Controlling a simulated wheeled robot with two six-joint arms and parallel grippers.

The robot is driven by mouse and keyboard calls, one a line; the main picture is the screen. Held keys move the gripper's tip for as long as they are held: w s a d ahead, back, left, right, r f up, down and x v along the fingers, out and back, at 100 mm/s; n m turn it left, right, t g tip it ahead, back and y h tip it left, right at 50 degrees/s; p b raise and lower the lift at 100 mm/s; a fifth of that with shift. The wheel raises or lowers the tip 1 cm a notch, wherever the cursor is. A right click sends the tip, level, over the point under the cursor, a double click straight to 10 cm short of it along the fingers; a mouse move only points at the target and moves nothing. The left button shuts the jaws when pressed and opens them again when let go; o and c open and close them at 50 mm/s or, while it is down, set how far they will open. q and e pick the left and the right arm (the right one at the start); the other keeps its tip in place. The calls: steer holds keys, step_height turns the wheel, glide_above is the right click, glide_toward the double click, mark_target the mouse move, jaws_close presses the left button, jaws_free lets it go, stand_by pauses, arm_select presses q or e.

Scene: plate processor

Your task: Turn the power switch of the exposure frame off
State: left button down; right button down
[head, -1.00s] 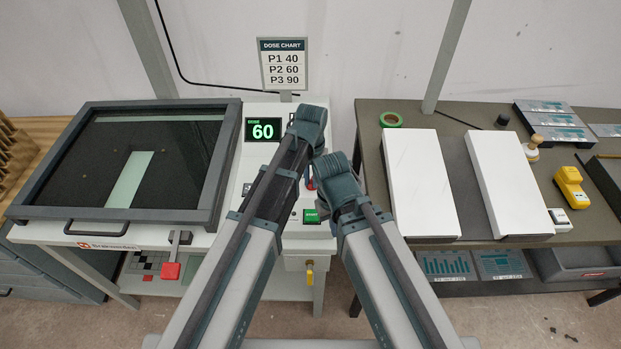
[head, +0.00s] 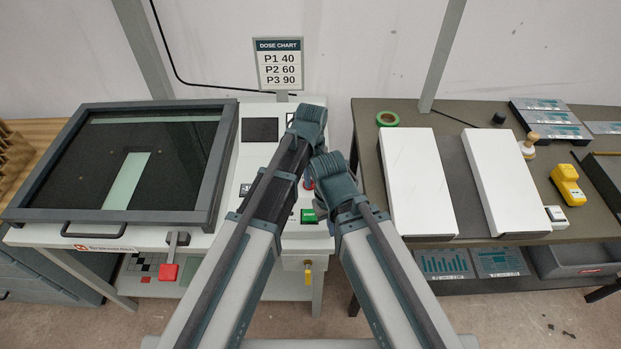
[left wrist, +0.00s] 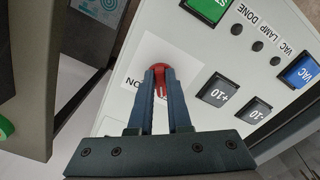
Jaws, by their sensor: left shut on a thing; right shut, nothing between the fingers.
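The exposure frame's red power switch (left wrist: 158,72) is a small knob on the white control panel. In the left wrist view my left gripper (left wrist: 159,88) is shut on it, with one dark blue finger on each side. The label beside it is partly covered. In the head view my left gripper (head: 308,122) is over the panel, its fingers mostly hidden by the arms. The panel display (head: 260,130) is dark. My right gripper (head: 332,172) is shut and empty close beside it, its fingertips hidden. The exposure frame (head: 130,215) stands at the left with its lid down.
The green START button (head: 309,215) is close to my arms. The wrist view shows the +10 button (left wrist: 221,90), the -10 button (left wrist: 251,110) and the blue VAC button (left wrist: 299,71) near the switch. A dark table (head: 462,160) with white slabs stands at the right.

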arm_select(q)
steer(key=shift+n, duration=1)
steer(key=c, duration=0.9)
jaws_free()
steer(key=shift+o, duration=0.2)
step_height(320, 180, up, 14)
steer(key=p, duration=1.4)
arm_select(e)
step_height(320, 180, up, 14)
arm_select(q)
steer(key=shift+f, duration=0.1)
arm_select(e)
steer(key=shift+f, duration=0.1)
